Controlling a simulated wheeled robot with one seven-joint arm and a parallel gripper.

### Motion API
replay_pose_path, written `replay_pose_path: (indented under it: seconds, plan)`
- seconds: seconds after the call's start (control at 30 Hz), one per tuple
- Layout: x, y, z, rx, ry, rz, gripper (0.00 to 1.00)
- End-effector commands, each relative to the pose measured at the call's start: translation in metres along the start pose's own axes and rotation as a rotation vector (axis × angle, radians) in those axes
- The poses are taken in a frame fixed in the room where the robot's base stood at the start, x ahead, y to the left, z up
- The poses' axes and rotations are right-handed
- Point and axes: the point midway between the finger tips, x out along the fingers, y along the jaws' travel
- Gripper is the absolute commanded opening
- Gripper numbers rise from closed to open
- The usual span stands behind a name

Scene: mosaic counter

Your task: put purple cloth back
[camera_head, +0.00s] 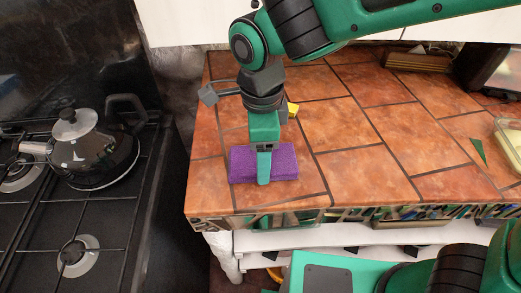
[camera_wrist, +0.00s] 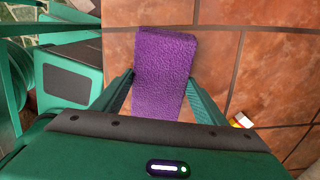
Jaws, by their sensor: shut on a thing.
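The purple cloth (camera_head: 286,163) is a thick, rough rectangular block near the front left of the tiled counter. My gripper (camera_head: 264,165) points down over it, with one finger in front of its near side. In the wrist view the purple cloth (camera_wrist: 165,62) lies between the two fingers of my gripper (camera_wrist: 160,88), one at each long side. The gripper is shut on it. I cannot tell whether the cloth rests on the counter or is slightly lifted.
The terracotta tile counter (camera_head: 370,120) is mostly clear to the right. A small yellow item (camera_head: 293,109) lies behind my gripper. A kettle (camera_head: 92,150) stands on the black stove (camera_head: 115,215) at left. A clear container (camera_head: 511,140) is at the right edge.

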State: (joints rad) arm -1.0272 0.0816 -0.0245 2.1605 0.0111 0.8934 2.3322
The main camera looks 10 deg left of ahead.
Motion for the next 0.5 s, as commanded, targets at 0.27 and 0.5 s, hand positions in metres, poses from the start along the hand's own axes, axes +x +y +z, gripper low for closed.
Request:
replay_pose_path:
  seconds: [0.27,0.5]
  plan:
    - [0.0020,0.0000,0.0002,0.000,0.000,0.000,0.41]
    - [0.0017,0.0001,0.0008,-0.001,0.000,0.000,0.84]
